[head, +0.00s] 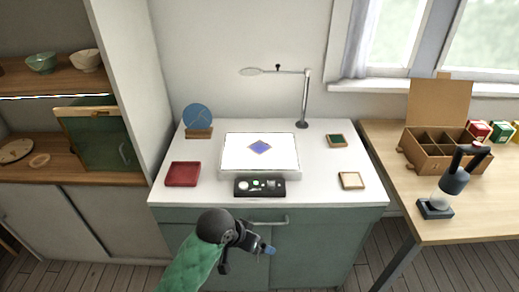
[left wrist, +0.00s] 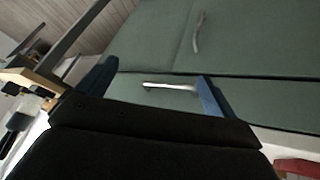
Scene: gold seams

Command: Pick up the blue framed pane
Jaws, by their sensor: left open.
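The blue framed pane (head: 260,147) looks like a small blue diamond with a thin border, lying on the bright white light panel (head: 230,163) in the middle of the white worktop. My left gripper (head: 268,249) is in front of the green cabinet, below the worktop's front edge and apart from the pane. In the left wrist view my left gripper (left wrist: 155,82) has its two blue fingers spread, with nothing between them. The pane does not show clearly in that view. My right gripper is not in view.
A blue disc (head: 198,117) stands in a wooden base at the back left. A red tray (head: 183,174), a dark tool tray (head: 259,187), a cream frame (head: 351,180) and a green frame (head: 337,141) surround the panel. A lamp (head: 303,105) overhangs the back.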

